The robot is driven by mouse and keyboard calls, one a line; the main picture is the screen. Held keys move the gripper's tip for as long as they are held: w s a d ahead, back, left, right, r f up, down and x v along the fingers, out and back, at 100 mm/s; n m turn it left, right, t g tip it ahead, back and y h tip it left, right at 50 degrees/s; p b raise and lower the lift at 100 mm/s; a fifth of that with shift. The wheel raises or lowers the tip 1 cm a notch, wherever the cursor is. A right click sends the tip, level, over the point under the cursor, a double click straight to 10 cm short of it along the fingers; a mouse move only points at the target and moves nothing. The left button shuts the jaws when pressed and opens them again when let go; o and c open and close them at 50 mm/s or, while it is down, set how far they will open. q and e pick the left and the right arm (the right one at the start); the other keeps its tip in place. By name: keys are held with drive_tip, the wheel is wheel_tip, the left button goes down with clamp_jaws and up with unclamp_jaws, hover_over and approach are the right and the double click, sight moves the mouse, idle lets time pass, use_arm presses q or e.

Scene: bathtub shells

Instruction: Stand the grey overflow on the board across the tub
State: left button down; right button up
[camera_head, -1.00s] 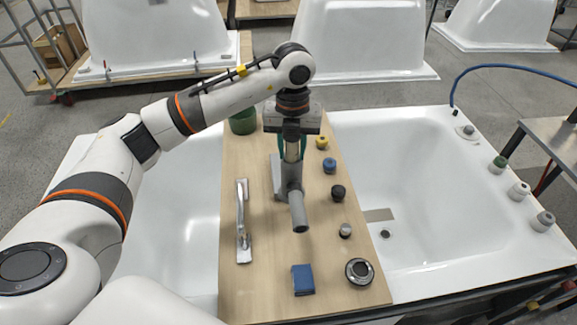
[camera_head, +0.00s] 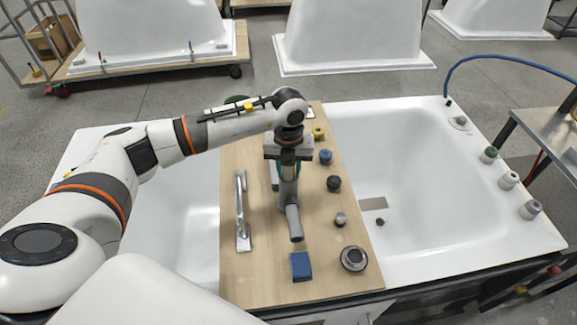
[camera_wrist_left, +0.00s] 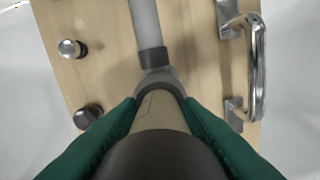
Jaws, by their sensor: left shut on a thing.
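The grey overflow (camera_head: 292,218) is a grey pipe piece with an angled branch pointing towards the near end of the board. My left gripper (camera_head: 287,172) points down and is shut on its upper part, with green fingers on either side. The overflow looks upright over the middle of the wooden board (camera_head: 262,290), which lies across the white tub (camera_head: 430,150). I cannot tell whether its foot touches the board. In the left wrist view, the overflow's grey branch (camera_wrist_left: 146,28) extends beyond the green fingers (camera_wrist_left: 160,115). My right gripper is not in view.
A chrome handle (camera_head: 241,210) lies left of the overflow. A blue block (camera_head: 301,266) and a dark ring fitting (camera_head: 354,259) are at the near end. Chrome (camera_head: 340,219), black (camera_head: 333,183), blue (camera_head: 326,156) and yellow (camera_head: 318,134) knobs line the right side.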

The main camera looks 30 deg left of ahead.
use_arm(q)
drive_tip(key=c, duration=1.2)
unclamp_jaws()
drive_tip(key=shift+c, duration=0.2)
drive_tip(key=shift+o, duration=1.2)
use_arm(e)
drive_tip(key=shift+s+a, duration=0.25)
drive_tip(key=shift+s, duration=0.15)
use_arm(q)
wheel_tip(320, 180, up, 11)
drive_tip(key=shift+f+b, duration=0.15)
drive_tip(key=shift+b, duration=1.05)
drive_tip(key=shift+r, duration=0.7)
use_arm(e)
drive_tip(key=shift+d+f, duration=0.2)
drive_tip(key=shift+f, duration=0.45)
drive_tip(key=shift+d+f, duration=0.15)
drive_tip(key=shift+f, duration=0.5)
